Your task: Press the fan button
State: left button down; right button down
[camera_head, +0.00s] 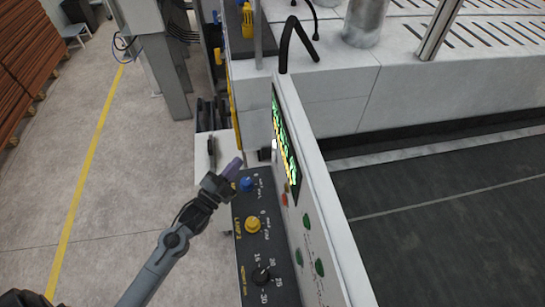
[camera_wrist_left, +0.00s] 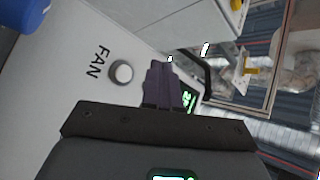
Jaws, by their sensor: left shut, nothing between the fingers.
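The fan button (camera_wrist_left: 121,73) is a small round pale button with a grey rim on a grey panel, beside the printed word FAN, in the left wrist view. In the head view I cannot make it out. My left gripper (camera_wrist_left: 163,86) has its purple fingers shut and empty. In the wrist view its fingertips appear just right of the button, and I cannot tell whether they touch the panel. In the head view the left gripper (camera_head: 234,167) is at the far end of the dark control panel (camera_head: 247,257). My right gripper is not in view.
A blue knob (camera_head: 246,184), a yellow knob (camera_head: 253,224) and a black knob (camera_head: 261,275) stand on the panel. A lit green display (camera_head: 284,145) is on the upright white housing to the right. Open floor (camera_head: 120,180) lies left.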

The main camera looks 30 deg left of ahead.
aim_at(274, 157)
pick_arm(q)
jog(key=w+d+b, duration=0.1)
jog(key=w+d, duration=0.4)
jog(key=shift+d, duration=0.15)
dwell(2.3)
jog(key=shift+w+d, duration=0.3)
jog(key=shift+w+d, duration=0.3)
jog(key=shift+d, duration=0.05)
dwell(0.8)
jog(key=shift+s+a, duration=0.1)
dwell(0.3)
jog(key=shift+s+a+p, duration=0.35)
jog(key=shift+s+a, duration=0.15)
